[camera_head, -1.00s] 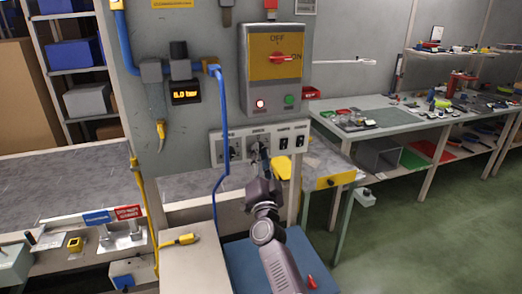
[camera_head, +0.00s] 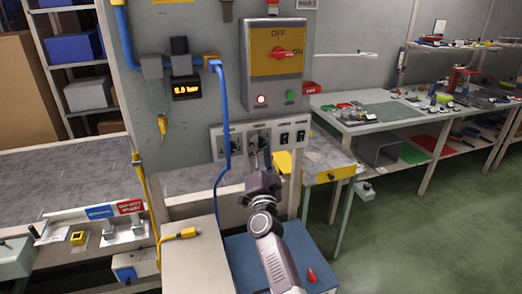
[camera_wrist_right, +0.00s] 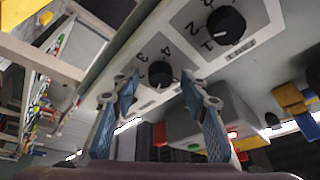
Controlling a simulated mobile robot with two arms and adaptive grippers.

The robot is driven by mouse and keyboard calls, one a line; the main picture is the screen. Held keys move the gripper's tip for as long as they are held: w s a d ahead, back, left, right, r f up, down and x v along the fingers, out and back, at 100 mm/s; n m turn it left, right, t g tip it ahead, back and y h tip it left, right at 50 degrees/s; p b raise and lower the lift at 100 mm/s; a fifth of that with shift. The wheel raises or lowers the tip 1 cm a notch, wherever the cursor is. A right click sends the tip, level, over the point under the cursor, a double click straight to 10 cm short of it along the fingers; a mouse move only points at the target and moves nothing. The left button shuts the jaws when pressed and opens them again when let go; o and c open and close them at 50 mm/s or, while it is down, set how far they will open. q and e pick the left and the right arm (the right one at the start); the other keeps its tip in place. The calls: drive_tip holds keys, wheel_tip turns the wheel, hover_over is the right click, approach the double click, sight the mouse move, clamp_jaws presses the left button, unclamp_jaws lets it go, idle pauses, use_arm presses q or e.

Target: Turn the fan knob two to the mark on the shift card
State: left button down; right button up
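A light panel with two dark knobs (camera_head: 213,146) is on the grey wall under the switch box. The left knob (camera_head: 231,142) also shows in the right wrist view (camera_wrist_right: 225,25), upside down, with digits around it. The other knob (camera_wrist_right: 160,73) has a white pointer line and digits including 3 and 4. My right gripper (camera_wrist_right: 160,88) is open, its blue fingers either side of this knob in that view; contact cannot be told. In the head view my right gripper (camera_head: 263,163) partly covers that knob. A white card (camera_head: 307,4) is cut off at the top; its print is hard to read. My left gripper is not in view.
Two black rocker switches (camera_head: 292,136) sit right of the knobs. Above is the grey switch box (camera_head: 275,92) with a red handle and red and green lights. A blue cable (camera_head: 222,110) hangs close to the left knob.

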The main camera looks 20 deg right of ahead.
idle(0.4)
drive_tip(key=shift+f+n+b, duration=0.15)
drive_tip(key=shift+n+b, duration=0.25)
drive_tip(key=n+y+b, duration=0.3)
drive_tip(key=n, duration=0.2)
drive_tip(key=n+y+b, duration=0.3)
drive_tip(key=n, duration=0.3)
drive_tip(key=d+n+t+y+b, duration=0.1)
drive_tip(key=n+y+b, duration=0.2)
drive_tip(key=n, duration=0.3)
drive_tip(key=shift+d+f, duration=0.1)
drive_tip(key=shift+f, duration=0.05)
drive_tip(key=a+v, duration=0.1)
drive_tip(key=v, duration=0.7)
drive_tip(key=s+a+f+g, duration=0.3)
drive_tip(key=s+f, duration=0.1)
drive_tip(key=f, duration=0.3)
drive_tip(key=s+a+f+n+g+y, duration=0.1)
drive_tip(key=s+a+f+g, duration=0.2)
drive_tip(key=f, duration=0.5)
drive_tip(key=s+a+f+g+p, duration=0.1)
drive_tip(key=s+a+f+g, duration=0.2)
drive_tip(key=s+f, duration=0.2)
wheel_tip(320, 180, down, 3)
drive_tip(key=shift+s+a+f+y, duration=0.25)
drive_tip(key=shift+y, duration=0.05)
